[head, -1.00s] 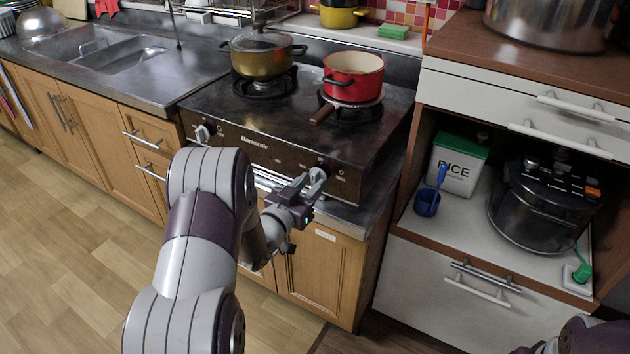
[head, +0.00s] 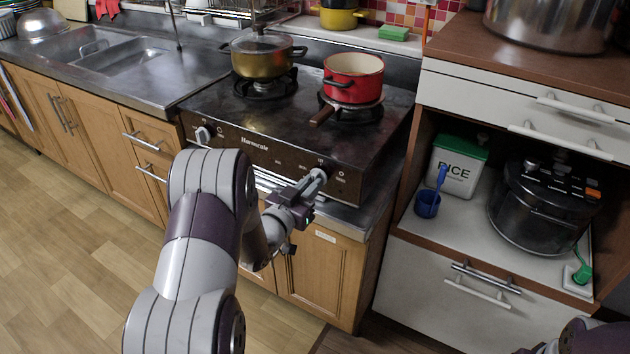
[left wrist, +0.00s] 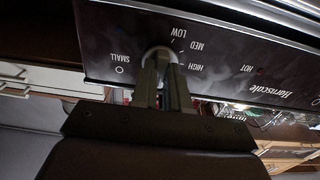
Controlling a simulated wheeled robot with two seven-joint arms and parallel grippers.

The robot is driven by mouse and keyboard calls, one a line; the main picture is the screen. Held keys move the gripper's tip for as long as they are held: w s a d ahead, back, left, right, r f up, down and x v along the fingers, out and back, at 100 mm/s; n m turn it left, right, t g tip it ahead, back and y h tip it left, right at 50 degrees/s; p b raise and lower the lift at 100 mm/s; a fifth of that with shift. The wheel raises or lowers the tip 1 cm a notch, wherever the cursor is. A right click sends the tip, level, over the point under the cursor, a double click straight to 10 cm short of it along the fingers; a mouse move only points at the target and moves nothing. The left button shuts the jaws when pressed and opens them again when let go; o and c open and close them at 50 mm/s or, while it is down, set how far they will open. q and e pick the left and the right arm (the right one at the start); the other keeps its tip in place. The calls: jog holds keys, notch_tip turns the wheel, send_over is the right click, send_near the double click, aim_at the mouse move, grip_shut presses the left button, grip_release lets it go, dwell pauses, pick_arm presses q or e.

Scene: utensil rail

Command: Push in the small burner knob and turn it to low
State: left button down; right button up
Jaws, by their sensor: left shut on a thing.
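The small burner knob (left wrist: 157,50) shows in the left wrist view as a pale round edge between and behind my fingertips, beside the printed word SMALL. The stove's dark front panel (left wrist: 215,60) appears upside down there, with LOW, MED and HIGH around the knob. My left gripper (head: 318,175) is at the right end of the stove front, its fingers shut on the knob. The fingers hide most of the knob, and its pointer cannot be made out. My right gripper is out of view; only part of my right arm shows at the lower right.
Another knob (head: 203,134) is at the stove's left end. A red pot (head: 352,82) and a lidded olive pot (head: 262,58) stand on the burners. A shelf cabinet (head: 400,228) stands close on the right.

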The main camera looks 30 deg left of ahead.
pick_arm(q)
jog(key=shift+w, duration=0.15)
jog(key=shift+n+p, duration=0.6)
jog(key=shift+n, duration=0.6)
